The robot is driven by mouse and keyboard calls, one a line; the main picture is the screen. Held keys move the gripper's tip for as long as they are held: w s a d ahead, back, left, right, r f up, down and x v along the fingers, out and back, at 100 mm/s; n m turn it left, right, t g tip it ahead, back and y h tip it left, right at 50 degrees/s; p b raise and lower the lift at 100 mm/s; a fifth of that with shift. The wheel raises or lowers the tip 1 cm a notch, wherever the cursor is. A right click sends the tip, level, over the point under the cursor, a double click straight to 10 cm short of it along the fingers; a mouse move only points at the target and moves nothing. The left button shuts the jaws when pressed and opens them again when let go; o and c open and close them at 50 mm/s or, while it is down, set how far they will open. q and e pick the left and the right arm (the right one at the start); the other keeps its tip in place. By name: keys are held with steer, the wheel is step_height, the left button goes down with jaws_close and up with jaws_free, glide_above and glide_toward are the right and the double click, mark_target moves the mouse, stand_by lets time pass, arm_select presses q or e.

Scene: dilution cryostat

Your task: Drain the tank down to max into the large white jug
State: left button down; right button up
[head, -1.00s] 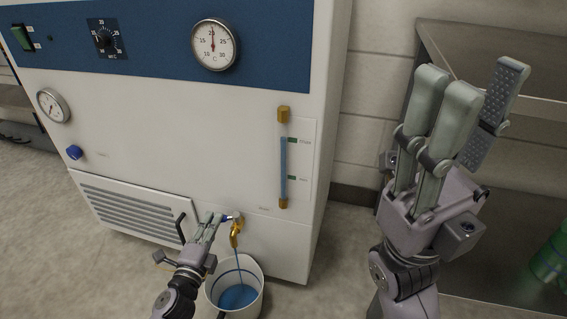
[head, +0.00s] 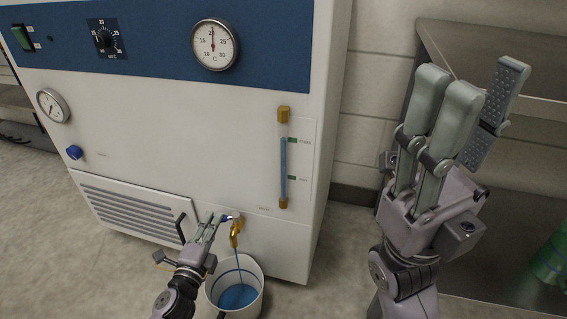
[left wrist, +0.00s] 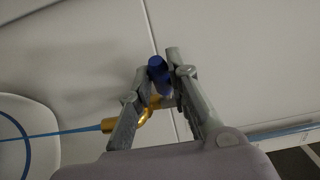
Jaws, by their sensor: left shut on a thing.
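The white tank cabinet (head: 200,140) carries a sight glass (head: 283,160) with two green marks; blue liquid stands up to about the upper mark. A brass drain tap (head: 235,233) low on the front pours a blue stream into the large white jug (head: 258,283) on the floor. The jug holds some blue liquid, below a blue line inside its wall. My left gripper (head: 222,220) is shut on the tap's blue handle (left wrist: 159,73), seen between its fingers in the left wrist view. The tap's brass spout (left wrist: 110,124) shows there too. My right gripper (head: 478,110) is raised at right, open and empty.
A metal shelf unit (head: 500,215) stands at right, behind my right gripper, with a green object (head: 550,262) on its lower part. A vent grille with a handle is left of the tap.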

arm_select(q)
steer(key=shift+w+a, duration=0.1)
steer(key=shift+a, duration=0.25)
